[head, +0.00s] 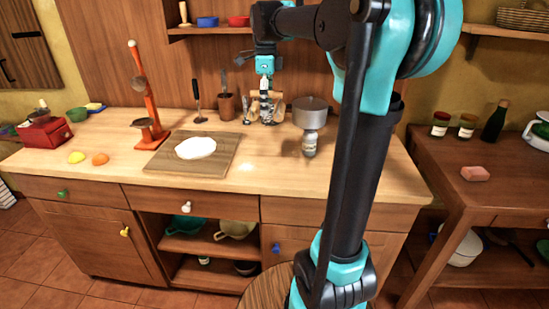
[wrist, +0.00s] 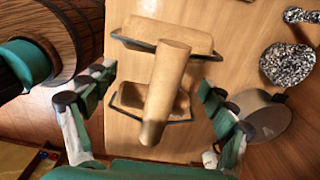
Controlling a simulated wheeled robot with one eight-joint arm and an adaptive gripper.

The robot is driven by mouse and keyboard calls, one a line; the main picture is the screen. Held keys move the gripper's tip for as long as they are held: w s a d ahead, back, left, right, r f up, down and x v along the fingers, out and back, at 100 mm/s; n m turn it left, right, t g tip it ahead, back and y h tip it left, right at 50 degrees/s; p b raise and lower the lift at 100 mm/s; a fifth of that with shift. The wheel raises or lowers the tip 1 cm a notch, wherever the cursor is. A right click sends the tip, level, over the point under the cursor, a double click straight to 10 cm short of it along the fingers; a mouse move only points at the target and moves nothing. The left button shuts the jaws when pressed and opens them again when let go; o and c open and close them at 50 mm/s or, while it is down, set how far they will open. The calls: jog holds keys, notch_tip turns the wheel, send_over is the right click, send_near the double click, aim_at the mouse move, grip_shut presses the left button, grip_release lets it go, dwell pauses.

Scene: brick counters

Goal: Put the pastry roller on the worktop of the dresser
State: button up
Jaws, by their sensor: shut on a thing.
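The pastry roller (wrist: 165,90) is pale wood, with a thick handle and a wooden roller at each end in dark wire frames. In the wrist view it lies between the fingers of my gripper (wrist: 155,98), which is shut on it; the exact contact is hard to see. In the head view my gripper (head: 265,108) points down at the back of the dresser's worktop (head: 260,168), with the roller (head: 254,106) at its fingers. I cannot tell whether the roller touches the worktop.
A pastry board (head: 215,165) with white dough (head: 196,148) lies at front left. A grey-topped container (head: 310,115) stands just right of my gripper, a brown utensil pot (head: 226,107) to its left. An orange stand (head: 146,100) is further left. The worktop's front right is clear.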

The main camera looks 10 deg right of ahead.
send_near(268, 162)
notch_tip(268, 162, down, 5)
jog(key=shift+f, duration=0.1)
dwell(0.3)
jog(key=shift+f, duration=0.25)
jog(key=shift+f, duration=0.3)
jog(key=o, duration=1.7)
notch_tip(268, 162, up, 13)
jog(key=shift+r, duration=0.15)
